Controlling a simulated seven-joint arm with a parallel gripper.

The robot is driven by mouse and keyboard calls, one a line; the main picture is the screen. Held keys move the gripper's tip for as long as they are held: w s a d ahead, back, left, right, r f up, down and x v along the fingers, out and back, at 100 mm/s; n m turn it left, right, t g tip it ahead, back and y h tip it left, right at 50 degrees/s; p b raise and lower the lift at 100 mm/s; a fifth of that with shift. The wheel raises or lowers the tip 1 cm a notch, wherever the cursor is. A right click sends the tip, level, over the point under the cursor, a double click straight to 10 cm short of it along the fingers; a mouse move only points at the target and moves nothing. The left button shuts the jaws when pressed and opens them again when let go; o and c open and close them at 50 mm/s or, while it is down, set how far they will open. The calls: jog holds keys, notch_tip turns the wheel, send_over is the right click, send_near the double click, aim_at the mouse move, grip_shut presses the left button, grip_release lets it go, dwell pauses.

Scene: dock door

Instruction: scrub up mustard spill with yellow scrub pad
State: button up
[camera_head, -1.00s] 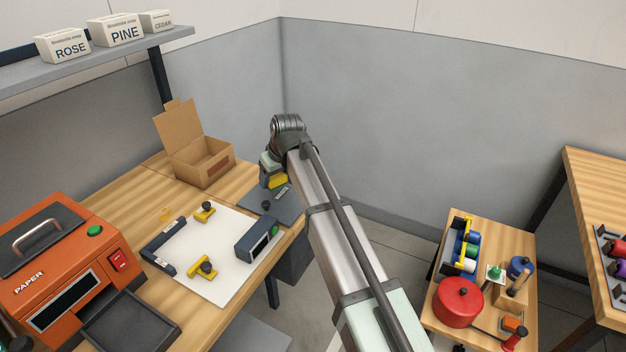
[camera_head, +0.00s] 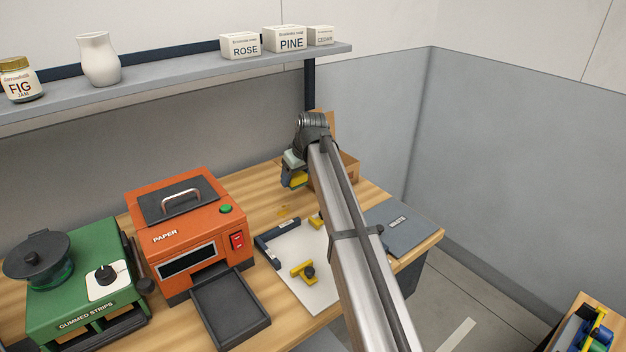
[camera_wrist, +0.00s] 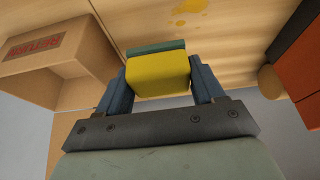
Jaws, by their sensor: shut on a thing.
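My gripper (camera_wrist: 159,85) is shut on the yellow scrub pad (camera_wrist: 158,76), which has a dark green layer on its far side. In the head view the pad (camera_head: 297,180) shows below my gripper, held above the back of the wooden table, in front of the cardboard box. The mustard spill (camera_wrist: 188,8) is a yellow patch with small drops on the bare wood, at the top of the wrist view. In the head view the spill (camera_head: 284,211) lies between the orange machine and the white board, apart from the pad.
The orange paper machine (camera_head: 187,220) stands left of the spill. The cardboard box (camera_head: 348,166) is behind my arm. A white board (camera_head: 305,283) with yellow clamps and a dark bar (camera_head: 277,250) lies in front. A shelf (camera_head: 200,75) hangs above the table.

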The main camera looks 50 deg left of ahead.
aim_at(274, 212)
jog(key=shift+s+a+f, duration=0.1)
jog(key=shift+s+a, duration=0.05)
jog(key=shift+a, duration=0.05)
jog(key=shift+f, duration=2.9)
jog(key=shift+f, duration=1)
jog(key=shift+s+r, duration=0.15)
jog(key=shift+s, duration=3.5)
jog(key=shift+w, duration=0.1)
